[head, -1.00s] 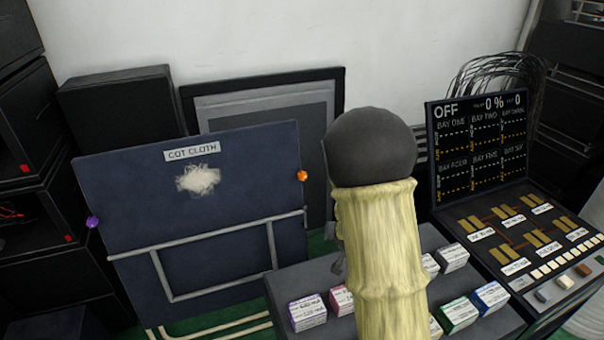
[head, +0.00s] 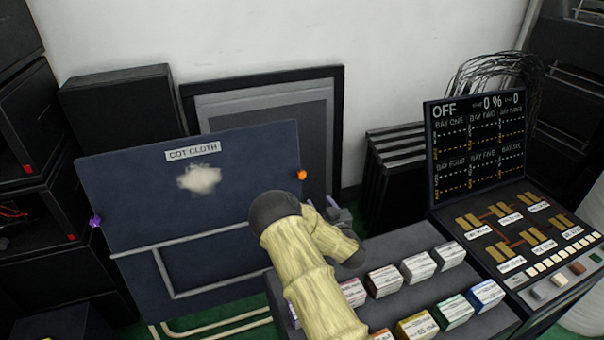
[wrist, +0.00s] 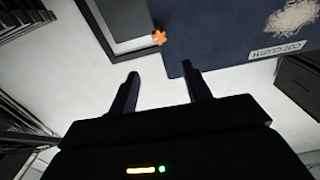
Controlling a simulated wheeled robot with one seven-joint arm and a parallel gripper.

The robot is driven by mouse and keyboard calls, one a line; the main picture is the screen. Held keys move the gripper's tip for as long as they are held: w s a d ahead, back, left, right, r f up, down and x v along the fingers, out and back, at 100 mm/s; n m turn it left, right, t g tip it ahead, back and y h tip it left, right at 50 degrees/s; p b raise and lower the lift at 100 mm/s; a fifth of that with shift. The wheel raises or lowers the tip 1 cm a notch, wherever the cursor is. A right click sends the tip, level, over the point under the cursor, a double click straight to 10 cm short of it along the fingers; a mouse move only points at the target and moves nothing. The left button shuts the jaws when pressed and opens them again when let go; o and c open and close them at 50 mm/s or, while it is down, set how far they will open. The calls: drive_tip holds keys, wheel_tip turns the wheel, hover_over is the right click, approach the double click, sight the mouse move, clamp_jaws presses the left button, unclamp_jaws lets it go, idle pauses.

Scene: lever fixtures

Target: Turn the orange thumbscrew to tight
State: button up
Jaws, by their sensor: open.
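The orange thumbscrew (head: 301,175) is a small lobed knob on the right edge of the dark blue panel (head: 130,200) labelled COT CLOTH. It also shows in the wrist view (wrist: 159,38), ahead of my fingers and a little above the gap between them. My gripper (head: 333,208) is below and to the right of the thumbscrew in the head view, partly hidden by my own arm. In the wrist view my gripper (wrist: 158,80) has its two fingers apart with nothing between them. The fingers do not touch the thumbscrew.
A purple knob (head: 95,221) sits on the panel's left edge. A fuzzy pale patch (head: 199,178) is on the panel, with a grey tube frame (head: 215,238) lower down. Several small boxes (head: 418,266) stand on a shelf at right, beside a console (head: 520,235).

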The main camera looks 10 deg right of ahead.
sight(303, 174)
drive_tip(key=w+a, duration=0.1)
drive_tip(key=w, duration=0.4)
drive_tip(key=w+a+b, duration=0.1)
drive_tip(key=w, duration=0.5)
drive_tip(key=w+a+b, duration=0.1)
drive_tip(key=w, duration=0.5)
drive_tip(key=shift+a, duration=0.15)
drive_tip(key=c, duration=1)
